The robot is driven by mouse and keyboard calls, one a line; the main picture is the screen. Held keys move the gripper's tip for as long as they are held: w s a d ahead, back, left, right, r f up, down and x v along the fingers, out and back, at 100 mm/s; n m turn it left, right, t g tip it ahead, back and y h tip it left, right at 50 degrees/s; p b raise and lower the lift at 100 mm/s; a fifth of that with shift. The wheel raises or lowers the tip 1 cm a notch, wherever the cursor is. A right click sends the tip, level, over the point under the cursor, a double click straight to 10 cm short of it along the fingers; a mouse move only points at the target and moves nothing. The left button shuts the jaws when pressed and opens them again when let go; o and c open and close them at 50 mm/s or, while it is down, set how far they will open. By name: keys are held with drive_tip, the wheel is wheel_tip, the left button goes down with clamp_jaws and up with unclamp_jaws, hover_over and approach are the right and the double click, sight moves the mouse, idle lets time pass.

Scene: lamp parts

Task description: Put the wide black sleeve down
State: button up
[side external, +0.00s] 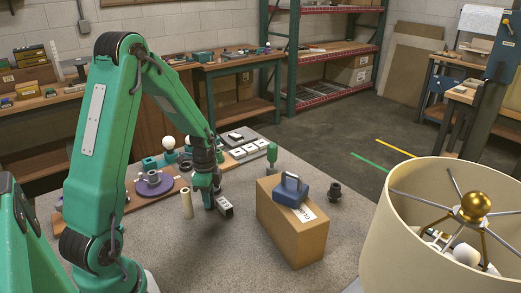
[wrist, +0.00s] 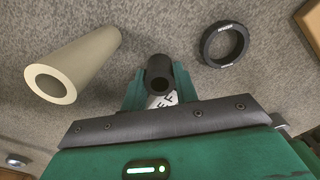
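My gripper (wrist: 158,88) points down low over the grey bench top, and it also shows in the side view (side external: 208,186). Its two green fingers press on both sides of a short black tube, the wide black sleeve (wrist: 159,74), whose open end faces the wrist camera. In the side view the sleeve (side external: 208,200) is a small dark shape under the fingers. I cannot tell whether its lower end touches the bench. A white label with black letters (wrist: 160,100) shows just below the sleeve in the wrist view, partly covered by the gripper.
A cream tube (side external: 187,204) stands left of the gripper. A dark block with a white label (side external: 225,206) is close on its right. A black ring (wrist: 211,57) lies flat nearby. A cardboard box (side external: 290,232) bears a blue case (side external: 291,192). A lampshade (side external: 425,235) fills the right foreground.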

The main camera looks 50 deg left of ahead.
drive_tip(key=c, duration=0.3)
drive_tip(key=shift+c, duration=0.2)
drive_tip(key=shift+r, duration=0.75)
drive_tip(key=r, duration=0.3)
drive_tip(key=shift+d, duration=0.35)
drive_tip(key=d+r, duration=0.6)
drive_tip(key=d, duration=0.5)
drive_tip(key=shift+s+r, duration=0.15)
drive_tip(key=shift+r, duration=0.1)
